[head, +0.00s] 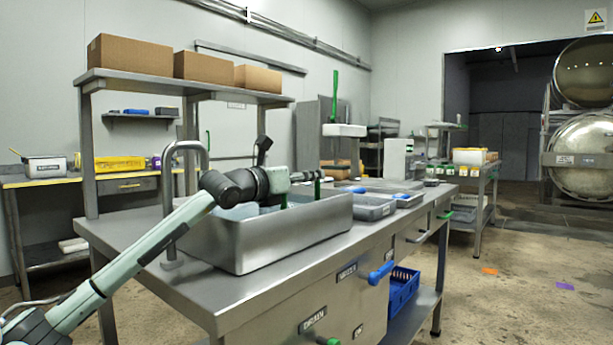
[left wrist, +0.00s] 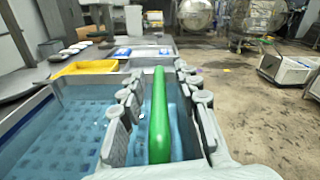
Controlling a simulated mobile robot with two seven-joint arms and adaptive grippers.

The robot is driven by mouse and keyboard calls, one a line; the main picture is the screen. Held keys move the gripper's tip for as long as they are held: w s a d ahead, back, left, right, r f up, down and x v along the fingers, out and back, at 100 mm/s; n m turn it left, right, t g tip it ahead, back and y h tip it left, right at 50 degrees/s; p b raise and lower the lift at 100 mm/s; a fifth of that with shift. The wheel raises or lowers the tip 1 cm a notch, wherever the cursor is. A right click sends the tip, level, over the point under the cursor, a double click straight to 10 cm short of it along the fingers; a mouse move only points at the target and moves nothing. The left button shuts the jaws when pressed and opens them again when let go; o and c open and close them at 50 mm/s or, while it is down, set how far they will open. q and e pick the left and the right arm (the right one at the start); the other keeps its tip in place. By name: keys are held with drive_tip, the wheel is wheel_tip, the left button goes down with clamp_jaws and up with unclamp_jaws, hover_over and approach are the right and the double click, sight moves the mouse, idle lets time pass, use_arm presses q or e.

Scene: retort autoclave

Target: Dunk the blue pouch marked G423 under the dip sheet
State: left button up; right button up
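My left gripper (head: 308,177) is over the steel tank (head: 290,236) on the bench. In the left wrist view its fingers (left wrist: 160,85) stand on either side of a green bar (left wrist: 159,125), with gaps visible, so it looks open around the bar. The bar looks like a handle; whether it belongs to the dip sheet I cannot tell. Bluish water (left wrist: 70,125) fills the tank, with a pale dimpled pattern under it. I cannot make out the blue pouch G423 or its marking. My right gripper is not in view.
Trays with blue items (head: 372,205) stand on the bench right of the tank. A tap (head: 184,160) rises at the tank's left. A shelf (head: 185,85) with cardboard boxes is behind. A blue crate (head: 402,290) sits below. The floor at right is mostly clear.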

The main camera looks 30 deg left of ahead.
use_arm(q)
clamp_jaws()
idle(0.3)
drive_tip(key=shift+r, duration=0.15)
